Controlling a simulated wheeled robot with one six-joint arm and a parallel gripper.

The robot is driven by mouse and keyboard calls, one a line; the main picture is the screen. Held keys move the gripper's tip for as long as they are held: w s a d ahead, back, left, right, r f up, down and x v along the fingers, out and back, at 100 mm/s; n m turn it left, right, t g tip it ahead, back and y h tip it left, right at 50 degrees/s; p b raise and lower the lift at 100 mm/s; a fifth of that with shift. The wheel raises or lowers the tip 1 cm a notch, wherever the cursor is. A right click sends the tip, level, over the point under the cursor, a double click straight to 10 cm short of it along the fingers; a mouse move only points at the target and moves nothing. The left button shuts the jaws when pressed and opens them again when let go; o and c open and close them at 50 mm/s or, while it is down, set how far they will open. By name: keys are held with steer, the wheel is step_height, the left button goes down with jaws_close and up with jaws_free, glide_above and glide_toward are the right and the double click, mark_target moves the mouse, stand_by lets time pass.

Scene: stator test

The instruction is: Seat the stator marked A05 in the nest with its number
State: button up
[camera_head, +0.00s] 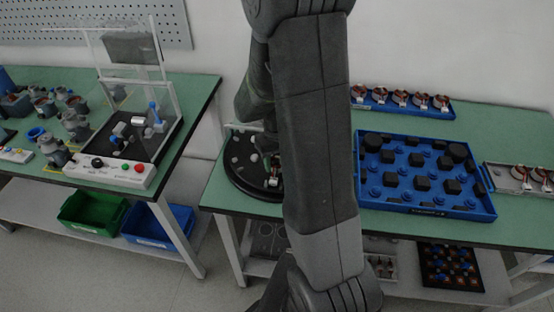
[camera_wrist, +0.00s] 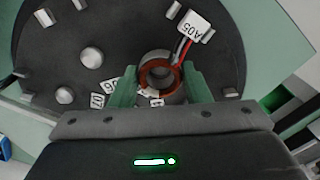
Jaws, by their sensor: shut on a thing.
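The stator marked A05 (camera_wrist: 176,84) is a small ring with copper windings, red and dark leads and a white tag (camera_wrist: 194,27) reading A05, upside down in the wrist view. My gripper (camera_wrist: 158,76) is shut on it, one green finger on each side. The stator is over the black round plate (camera_wrist: 220,75), near its edge; whether it touches the plate I cannot tell. White number labels (camera_wrist: 108,87) lie beside the fingers, partly hidden. Their full numbers and the nest under the stator are hidden. In the head view the plate (camera_head: 240,178) is partly behind my arm.
Several grey posts (camera_wrist: 91,57) stand on the plate. Right of my arm, a blue tray (camera_head: 440,207) holds black and blue parts. A blue rack of stators (camera_head: 437,108) stands behind it, and a grey tray (camera_head: 500,185) at the right. Another table (camera_head: 190,110) stands left.

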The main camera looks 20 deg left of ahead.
steer(key=shift+f, duration=0.1)
steer(key=shift+f+b, duration=0.25)
steer(key=shift+b, duration=0.1)
steer(key=o, duration=1.1)
steer(key=shift+r, duration=0.1)
step_height(320, 180, up, 14)
steer(key=shift+f, duration=0.15)
